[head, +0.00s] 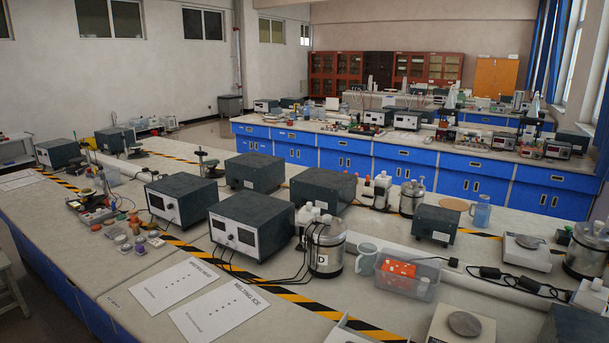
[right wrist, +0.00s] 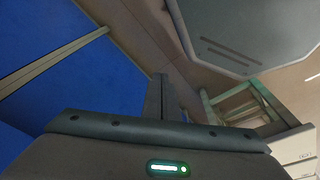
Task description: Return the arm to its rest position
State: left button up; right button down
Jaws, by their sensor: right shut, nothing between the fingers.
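My right gripper (right wrist: 161,80) shows in the right wrist view, with its fingers together and nothing between them. It hangs beside the blue side of a lab bench (right wrist: 60,55), apart from it as far as I can tell. The floor shows beyond the fingers. Neither arm shows in the head view, and my left gripper is not in view.
The near bench (head: 130,293) carries dark instrument boxes (head: 252,222), metal vessels (head: 326,247), a clear plastic bin (head: 405,280) and printed sheets (head: 172,285). A stool (head: 8,285) stands at the left edge. Another blue bench (head: 420,160) stands behind.

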jog(key=s+d+f+b, duration=0.1)
jog(key=s+f+b, duration=0.1)
jog(key=s+f, duration=0.6)
jog(key=s+d+f+g+b, duration=0.1)
jog(key=s+d+f+b, duration=0.1)
jog(key=s+f, duration=0.5)
notch_tip(320, 180, down, 5)
jog(key=shift+s+r+b, duration=0.2)
jog(key=shift+s+b, duration=0.2)
jog(key=shift+b, duration=0.45)
